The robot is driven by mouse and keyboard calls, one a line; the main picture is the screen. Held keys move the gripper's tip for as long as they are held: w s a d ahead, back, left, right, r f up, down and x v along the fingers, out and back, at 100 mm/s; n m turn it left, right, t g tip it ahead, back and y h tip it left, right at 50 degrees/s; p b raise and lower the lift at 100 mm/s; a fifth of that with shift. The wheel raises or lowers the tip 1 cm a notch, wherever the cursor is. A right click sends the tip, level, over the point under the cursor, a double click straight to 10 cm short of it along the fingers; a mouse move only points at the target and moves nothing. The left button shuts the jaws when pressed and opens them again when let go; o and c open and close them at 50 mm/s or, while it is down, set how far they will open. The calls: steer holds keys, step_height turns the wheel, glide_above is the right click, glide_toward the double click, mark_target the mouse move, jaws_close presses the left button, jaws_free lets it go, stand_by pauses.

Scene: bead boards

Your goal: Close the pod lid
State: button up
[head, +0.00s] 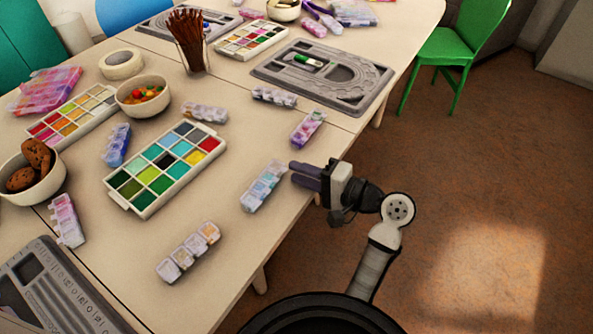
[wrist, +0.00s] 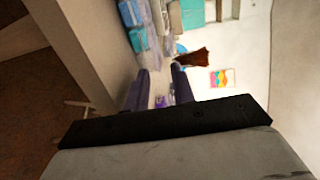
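A bead pod (head: 264,186) with pale blue and lilac lids lies near the table's right edge in the head view. My gripper (head: 297,173) is just right of its upper end, at the table edge, with its purple fingers pointing left. A gap shows between the fingers in the wrist view (wrist: 160,84), and nothing is held there. A blue-lidded pod (wrist: 134,26) shows at the top of the wrist view, beyond the fingers. Other pods lie nearby: grey-orange (head: 188,252), purple (head: 307,128), blue (head: 116,145) and pink (head: 67,220). I cannot tell clearly which lid stands open.
A paint-coloured bead tray (head: 165,168) lies left of the near pod. Grey bead boards (head: 376,82) lie at the back right and front left (head: 95,297). Bowls (head: 143,108) and a brush jar (head: 193,62) stand farther back.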

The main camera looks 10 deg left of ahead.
steer(key=v, duration=1.2)
steer(key=shift+d+b, duration=0.15)
steer(key=shift+b, duration=0.25)
